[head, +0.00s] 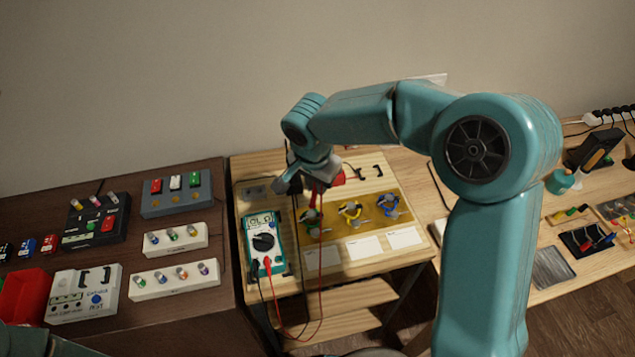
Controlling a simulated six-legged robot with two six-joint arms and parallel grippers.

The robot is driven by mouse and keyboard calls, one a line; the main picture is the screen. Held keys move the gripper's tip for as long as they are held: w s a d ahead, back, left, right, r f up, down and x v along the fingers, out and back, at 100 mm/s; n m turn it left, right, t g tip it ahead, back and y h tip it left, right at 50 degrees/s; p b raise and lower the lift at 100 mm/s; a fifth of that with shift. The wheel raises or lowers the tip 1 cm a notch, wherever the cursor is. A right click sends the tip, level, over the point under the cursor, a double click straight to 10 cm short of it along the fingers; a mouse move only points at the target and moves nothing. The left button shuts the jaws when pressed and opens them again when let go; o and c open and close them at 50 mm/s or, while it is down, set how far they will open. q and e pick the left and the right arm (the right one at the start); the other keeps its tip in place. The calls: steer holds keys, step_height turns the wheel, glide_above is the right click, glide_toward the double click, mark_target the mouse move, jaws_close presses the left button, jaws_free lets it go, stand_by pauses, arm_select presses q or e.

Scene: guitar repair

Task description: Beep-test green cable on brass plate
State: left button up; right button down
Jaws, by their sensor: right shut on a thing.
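The brass plate (372,225) lies on the light wooden bench. The green cable (309,216) is at its left end, beside a yellow cable (350,211) and a blue cable (389,204). My right gripper (318,182) is shut on the red probe (320,200), above and close to the green cable. I cannot tell whether the probe tip touches it. The multimeter (263,243) lies left of the plate, with a red lead (319,290) looping down from it and up to the probe. Its display is too small to read surely. My left gripper is out of view.
White cards (364,246) lie in front of the plate. A dark bench at left holds white racks (175,279), a grey box (176,194) and a red bin (22,296). My right arm hides part of the right-hand bench. The red lead hangs over the front edge.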

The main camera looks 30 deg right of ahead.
steer(key=shift+b, duration=0.3)
stand_by(0.5)
steer(key=shift+f+b, duration=0.55)
steer(key=shift+b, duration=0.1)
stand_by(0.9)
steer(key=shift+b, duration=0.3)
stand_by(2.6)
steer(key=shift+w+d+p+v, duration=0.15)
steer(key=shift+p+v, duration=0.5)
steer(key=shift+v, duration=0.35)
steer(key=shift+w+d+p+v, duration=0.15)
steer(key=shift+p+v, duration=0.55)
steer(key=shift+v, duration=0.3)
steer(key=shift+w+d+p+v, duration=0.15)
steer(key=shift+p+v, duration=0.5)
steer(key=shift+v, duration=0.35)
steer(key=shift+s, duration=0.1)
